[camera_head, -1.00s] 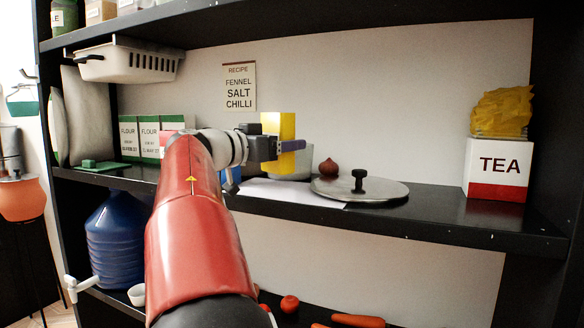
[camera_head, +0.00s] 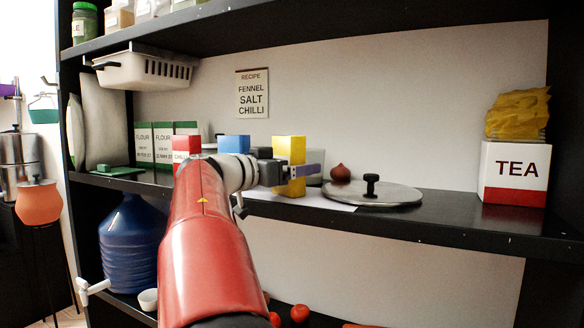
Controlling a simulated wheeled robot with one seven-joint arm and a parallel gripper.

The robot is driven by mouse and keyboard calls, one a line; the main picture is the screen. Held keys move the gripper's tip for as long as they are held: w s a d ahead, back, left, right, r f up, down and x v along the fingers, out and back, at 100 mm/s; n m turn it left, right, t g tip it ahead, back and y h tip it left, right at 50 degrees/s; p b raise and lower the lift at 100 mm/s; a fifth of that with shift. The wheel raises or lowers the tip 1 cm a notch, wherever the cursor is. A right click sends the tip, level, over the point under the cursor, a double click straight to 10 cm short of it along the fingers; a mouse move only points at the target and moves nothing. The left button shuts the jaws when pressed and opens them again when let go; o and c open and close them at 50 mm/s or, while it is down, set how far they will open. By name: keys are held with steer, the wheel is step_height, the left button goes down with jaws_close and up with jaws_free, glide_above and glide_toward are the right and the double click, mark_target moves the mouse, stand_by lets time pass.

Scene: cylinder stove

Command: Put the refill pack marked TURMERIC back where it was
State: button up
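A yellow pack (camera_head: 289,149) stands upright in my gripper (camera_head: 290,172). No writing shows on the side facing me, so I cannot read TURMERIC on it. My gripper appears shut on its lower half, with a finger across its front. The pack's base is at or just above the middle shelf, near a white sheet (camera_head: 318,201); I cannot tell whether it touches. A red pack marked CHILLI (camera_head: 185,148) and a blue pack (camera_head: 234,144) are to the left, partly hidden behind my arm.
A pot lid (camera_head: 400,193) and a dark red onion (camera_head: 340,172) lie to the right of the pack. A TEA box (camera_head: 515,170) stands farther right. Flour boxes (camera_head: 152,145) stand at the left.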

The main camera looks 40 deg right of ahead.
steer(key=a+b, duration=0.3)
steer(key=a, duration=0.9)
